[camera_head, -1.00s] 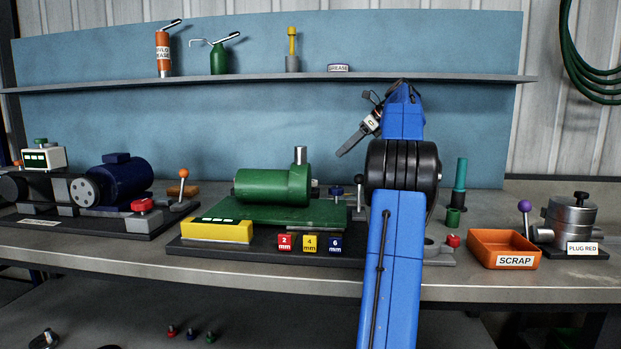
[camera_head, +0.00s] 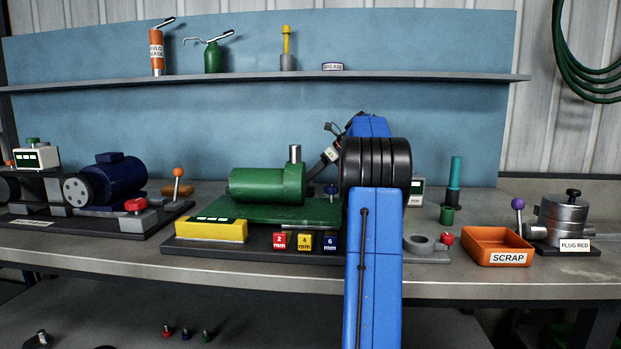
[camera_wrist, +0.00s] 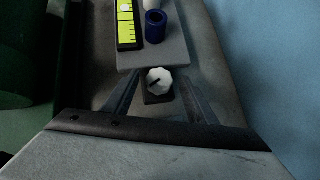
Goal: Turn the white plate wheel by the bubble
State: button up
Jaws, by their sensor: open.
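The white plate wheel (camera_wrist: 159,81) is a small faceted white knob with a dark mark, on a dark block in the wrist view. A yellow-green bubble scale (camera_wrist: 127,24) in a black frame lies on the grey plate (camera_wrist: 166,54) beyond it. My open gripper (camera_wrist: 160,77) has one finger on each side of the wheel, and gaps show between the fingers and the wheel. How far the fingertips are above the wheel I cannot tell. In the head view my wrist (camera_head: 330,154) points down behind the green motor, and my arm hides the wheel.
A blue ring (camera_wrist: 155,26) stands beside the bubble scale. The green motor (camera_head: 262,186) is left of my arm. An orange scrap tray (camera_head: 495,246), a teal post (camera_head: 455,178) and a silver pot (camera_head: 567,216) stand to the right. A shelf (camera_head: 270,79) runs behind.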

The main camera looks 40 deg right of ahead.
jog(key=shift+w+a+f, duration=0.1)
jog(key=shift+w+f, duration=0.15)
jog(key=shift+f, duration=0.05)
jog(key=c, duration=1.1)
jog(key=shift+o, duration=0.2)
jog(key=shift+w+n+g+y, duration=0.1)
jog(key=shift+n+g+y, duration=0.3)
jog(key=shift+n, duration=0.5)
jog(key=shift+n+y, duration=0.6)
jog(key=shift+n, duration=0.1)
jog(key=o, duration=1.1)
jog(key=shift+c, duration=0.2)
